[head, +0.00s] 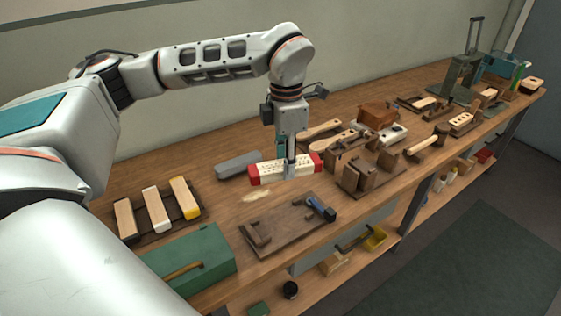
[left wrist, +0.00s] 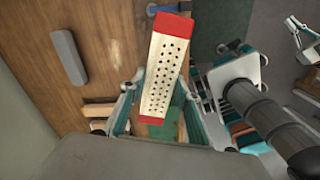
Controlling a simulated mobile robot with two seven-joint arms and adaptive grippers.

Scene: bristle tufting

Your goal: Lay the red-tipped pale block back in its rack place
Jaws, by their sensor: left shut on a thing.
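The red-tipped pale block (head: 270,172) has rows of small dark holes and a red cap at each end. My left gripper (head: 291,170) is shut on it and holds it level, seemingly above the bench. In the left wrist view the block (left wrist: 166,75) shows its holed face between the fingers (left wrist: 158,100). The dark rack (head: 141,217) lies on the bench to the left, apart from the block. It carries a plain tan block (head: 125,219), a white-tipped block (head: 155,209) and a yellow-tipped block (head: 184,198).
A grey rounded bar (head: 238,164) lies behind the held block. A dark board with a blue-handled tool (head: 320,208) lies in front. A green box (head: 190,258) stands near the front edge. Wooden fixtures (head: 370,172) crowd the bench to the right.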

